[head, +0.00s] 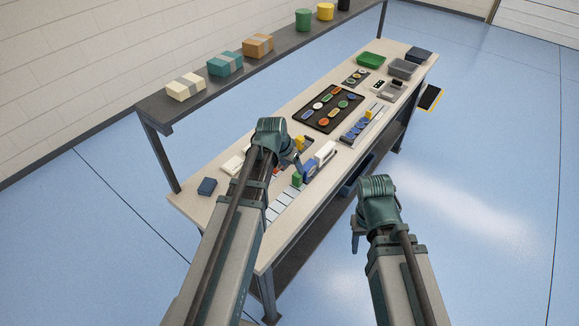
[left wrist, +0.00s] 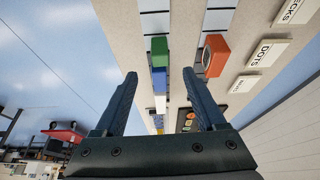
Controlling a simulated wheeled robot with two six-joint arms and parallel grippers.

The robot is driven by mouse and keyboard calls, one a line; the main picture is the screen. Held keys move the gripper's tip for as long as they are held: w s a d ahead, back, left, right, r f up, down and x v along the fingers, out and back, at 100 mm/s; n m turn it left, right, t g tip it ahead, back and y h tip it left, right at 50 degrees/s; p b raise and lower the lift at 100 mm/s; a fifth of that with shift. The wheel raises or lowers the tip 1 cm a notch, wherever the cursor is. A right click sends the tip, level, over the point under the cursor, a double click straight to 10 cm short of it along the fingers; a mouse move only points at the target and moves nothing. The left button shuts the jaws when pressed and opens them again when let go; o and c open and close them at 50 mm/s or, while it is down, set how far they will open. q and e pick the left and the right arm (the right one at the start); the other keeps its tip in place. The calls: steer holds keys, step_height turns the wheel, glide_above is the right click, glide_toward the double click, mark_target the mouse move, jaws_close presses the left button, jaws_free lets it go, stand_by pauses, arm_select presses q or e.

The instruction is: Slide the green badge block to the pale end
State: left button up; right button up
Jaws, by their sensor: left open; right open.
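The green badge block (head: 297,179) sits on a rail of pale segments (head: 281,204) at the near end of the table, beside blue and white pieces. In the left wrist view the green block (left wrist: 159,48) lies on the rail, with a blue piece (left wrist: 159,80) right behind it. My left gripper (left wrist: 160,74) is open, its fingers either side of the rail's line, the green block just beyond the fingertips. In the head view my left gripper (head: 297,167) hangs above the table, partly hidden by its arm. My right gripper (head: 355,234) is open and empty, off the table's right side.
An orange-red block (left wrist: 214,55) sits on a parallel rail beside the left gripper's right finger. Labels reading DOTS (left wrist: 265,52) and others lie further right. A dark tray of badges (head: 327,108) is further back. A shelf (head: 155,112) runs along the left.

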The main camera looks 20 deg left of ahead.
mark_target(296, 176)
arm_select(q)
steer(key=b+x, duration=0.8)
steer(key=x, duration=0.2)
steer(key=shift+f, duration=0.1)
arm_select(e)
step_height(296, 176, down, 9)
steer(key=shift+f, duration=0.2)
arm_select(q)
jaws_close()
steer(key=shift+s, duration=0.2)
